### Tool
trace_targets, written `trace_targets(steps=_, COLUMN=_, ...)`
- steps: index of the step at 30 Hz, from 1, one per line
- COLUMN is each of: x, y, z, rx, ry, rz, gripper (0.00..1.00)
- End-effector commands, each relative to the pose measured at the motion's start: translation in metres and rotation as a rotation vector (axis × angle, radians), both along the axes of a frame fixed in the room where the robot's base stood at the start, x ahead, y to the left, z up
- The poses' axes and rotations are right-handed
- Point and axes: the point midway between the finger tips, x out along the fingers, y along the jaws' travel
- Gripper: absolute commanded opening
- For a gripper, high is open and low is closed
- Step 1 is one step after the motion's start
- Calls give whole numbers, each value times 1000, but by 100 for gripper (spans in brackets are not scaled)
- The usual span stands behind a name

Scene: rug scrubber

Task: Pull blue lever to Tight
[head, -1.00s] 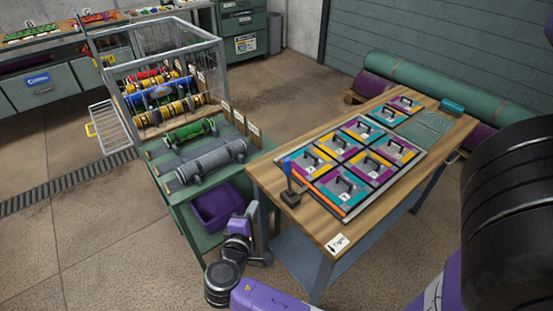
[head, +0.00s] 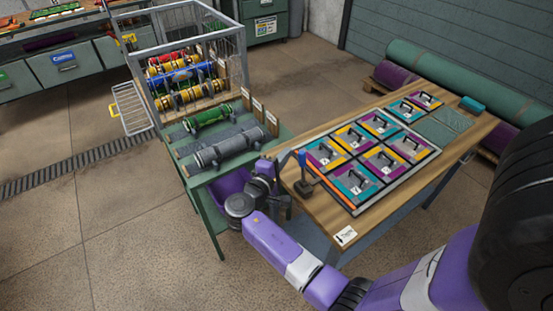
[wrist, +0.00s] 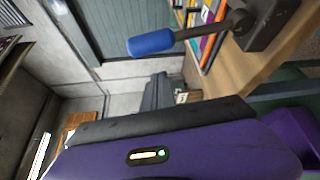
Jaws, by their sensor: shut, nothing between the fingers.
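The blue lever (head: 302,158) stands upright on a dark base (head: 304,188) at the near left corner of the wooden workbench (head: 400,208). In the wrist view its blue handle (wrist: 152,42) lies sideways across the upper middle, its dark stem running right to the base. A white label (head: 346,235) that seems to read "Tight", with an arrow, lies at the bench's near edge. My gripper (wrist: 158,90) is shut and empty, close to the lever on its left side in the head view. A gap shows between gripper and handle in the wrist view; contact is not visible.
A panel board (head: 436,152) with several handled colour tiles fills the middle of the bench. A green stand with a grey roller (head: 222,153) and a green roller (head: 208,118) is left of my gripper. A wire cage (head: 184,40) stands behind.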

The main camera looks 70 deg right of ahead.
Motion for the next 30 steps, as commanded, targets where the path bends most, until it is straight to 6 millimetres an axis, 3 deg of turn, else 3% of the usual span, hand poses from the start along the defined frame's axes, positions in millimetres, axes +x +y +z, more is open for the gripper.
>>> trace_targets(steps=3, x=-16, y=8, z=6, rx=2, ry=3, rz=2, gripper=0)
trace_targets(steps=9, x=-27, y=13, z=6, rx=1, ry=2, rz=2, gripper=0)
trace_targets(steps=30, x=-35, y=18, z=3, rx=-43, ry=-70, rz=3, gripper=0)
